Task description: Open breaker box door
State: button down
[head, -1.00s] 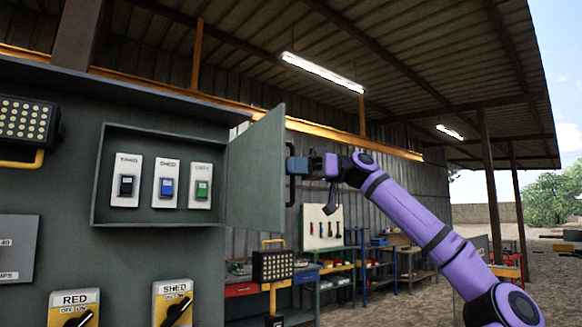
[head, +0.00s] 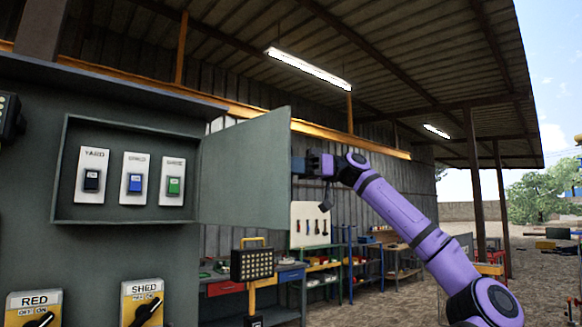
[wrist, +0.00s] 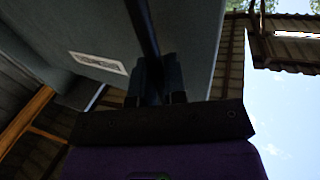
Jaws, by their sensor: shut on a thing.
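The breaker box (head: 62,170) is a grey recess in the panel with its door (head: 245,170) standing wide open, swung out to the right on its right-side hinge. Inside are a black switch (head: 92,178), a blue switch (head: 135,181) and a green switch (head: 174,184). My gripper (head: 300,165) is at the door's free edge, partly hidden behind it. In the wrist view my gripper (wrist: 160,82) is shut on the dark bar handle (wrist: 143,28) on the door's outer face. The handle is hidden in the head view.
Below the box are a RED rotary switch (head: 34,308) and a SHED rotary switch (head: 143,302). A lamp on a yellow stand (head: 251,265) stands below the door. A workbench (head: 225,288) and shelves (head: 318,270) stand behind. Open ground lies at the right.

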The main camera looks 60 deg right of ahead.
jog(key=c, duration=1.2)
grip_release()
jog(key=shift+w, duration=0.15)
jog(key=v, duration=1.1)
jog(key=shift+a, duration=0.1)
